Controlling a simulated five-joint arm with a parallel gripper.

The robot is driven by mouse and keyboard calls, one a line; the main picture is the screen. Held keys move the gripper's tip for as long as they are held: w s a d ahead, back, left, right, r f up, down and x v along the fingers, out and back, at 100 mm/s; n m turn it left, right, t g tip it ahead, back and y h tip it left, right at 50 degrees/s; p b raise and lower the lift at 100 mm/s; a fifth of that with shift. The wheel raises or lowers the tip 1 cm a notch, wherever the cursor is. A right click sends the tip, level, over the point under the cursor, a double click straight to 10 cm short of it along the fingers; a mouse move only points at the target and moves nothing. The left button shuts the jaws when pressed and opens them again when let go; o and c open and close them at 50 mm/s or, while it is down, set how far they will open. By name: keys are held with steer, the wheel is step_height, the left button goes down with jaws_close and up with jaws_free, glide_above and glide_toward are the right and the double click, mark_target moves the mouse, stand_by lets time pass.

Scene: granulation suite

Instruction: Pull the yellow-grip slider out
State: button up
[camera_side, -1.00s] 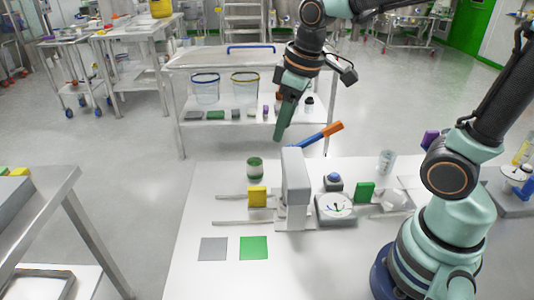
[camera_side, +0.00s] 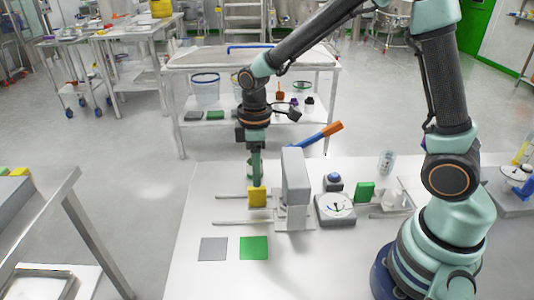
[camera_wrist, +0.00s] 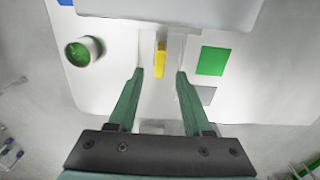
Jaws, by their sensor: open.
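The yellow-grip slider (camera_side: 257,197) is a yellow block on thin rails, left of an upright grey housing (camera_side: 296,180). My gripper (camera_side: 256,180) points down just above the yellow grip in the side view. In the wrist view the yellow grip (camera_wrist: 160,59) lies between and a little beyond the two green fingertips of my gripper (camera_wrist: 159,74). The fingers are apart, with a gap on each side of the grip. I see no contact.
A green container (camera_wrist: 84,51) stands near the slider, partly behind my gripper in the side view. Grey (camera_side: 213,249) and green (camera_side: 254,247) squares lie in front. An orange-tipped blue lever (camera_side: 322,134) rises behind the housing. A dial box (camera_side: 335,208) stands right.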

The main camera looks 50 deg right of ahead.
mark_target(279, 197)
step_height(279, 197, down, 6)
stand_by(0.5)
jaws_close()
stand_by(1.2)
